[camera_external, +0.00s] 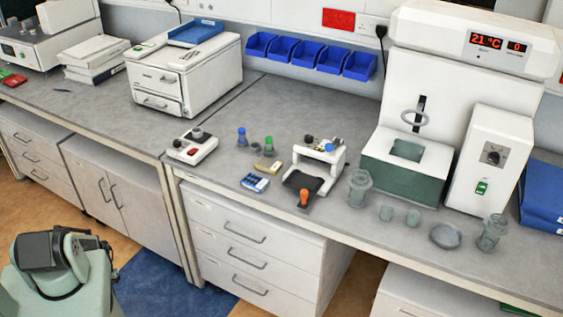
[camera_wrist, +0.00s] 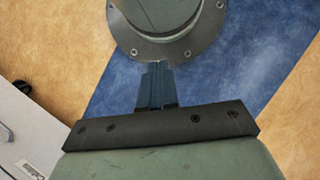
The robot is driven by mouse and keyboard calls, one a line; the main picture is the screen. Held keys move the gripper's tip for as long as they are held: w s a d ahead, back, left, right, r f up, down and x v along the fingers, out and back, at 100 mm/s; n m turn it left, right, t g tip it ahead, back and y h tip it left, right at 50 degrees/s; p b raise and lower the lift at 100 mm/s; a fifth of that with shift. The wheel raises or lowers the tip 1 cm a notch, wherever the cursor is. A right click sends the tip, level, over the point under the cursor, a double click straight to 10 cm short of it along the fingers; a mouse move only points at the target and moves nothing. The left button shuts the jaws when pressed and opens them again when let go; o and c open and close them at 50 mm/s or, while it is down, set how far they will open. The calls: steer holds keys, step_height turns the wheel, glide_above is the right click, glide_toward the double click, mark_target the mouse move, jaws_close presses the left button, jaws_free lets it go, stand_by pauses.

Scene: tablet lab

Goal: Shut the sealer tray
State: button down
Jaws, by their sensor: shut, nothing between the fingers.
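The sealer (camera_external: 331,157) is a small white bench device near the front edge of the worktop, in the external view. Its black tray (camera_external: 296,180) sticks out at the front, toward the worktop edge. An orange-topped knob (camera_external: 304,195) stands at the tray's front end. My gripper (camera_wrist: 158,68) is shut and empty in the wrist view, over the floor. It is well away from the sealer, which the wrist view does not show. In the external view my arm is at the lower left, and its fingertips cannot be made out.
Left of the tray are a blue-and-white box (camera_external: 255,183), small bottles with blue (camera_external: 241,138) and green caps, and a white instrument (camera_external: 192,147). A glass jar (camera_external: 360,189) stands close on the right. A large white machine (camera_external: 440,110) is behind it. Floor separates my arm from the bench.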

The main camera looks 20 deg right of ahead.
mark_target(304, 197)
steer(key=s+d+r+m+t+y, duration=0.1)
steer(key=d+r+m+t, duration=0.3)
steer(key=d, duration=0.9)
steer(key=d+r+m+y, duration=0.15)
steer(key=d+m, duration=0.45)
steer(key=d, duration=0.7)
steer(key=s+d+r+m+t, duration=0.1)
steer(key=s+d+r+m, duration=0.1)
steer(key=s+d, duration=0.3)
steer(key=s+d+r+m+t, duration=0.1)
steer(key=s+d+r+m, duration=0.15)
steer(key=d, duration=0.55)
steer(key=s+d+r+m+t+h, duration=0.35)
steer(key=s+d+r+m, duration=0.25)
steer(key=s+d+r, duration=0.7)
steer(key=s+d+r+m+t+h, duration=0.4)
steer(key=s+d+r, duration=0.4)
steer(key=s+r, duration=0.5)
steer(key=w+d+r+m+t+h, duration=0.1)
steer(key=d+r+m+t+h, duration=0.25)
steer(key=r+m, duration=0.5)
steer(key=w+d+r+m+t+h, duration=0.15)
steer(key=r+m+t, duration=0.25)
steer(key=r+m, duration=0.5)
steer(key=x, duration=0.9)
steer(key=r+x, duration=0.1)
steer(key=x, duration=0.3)
steer(key=shift+d, duration=0.35)
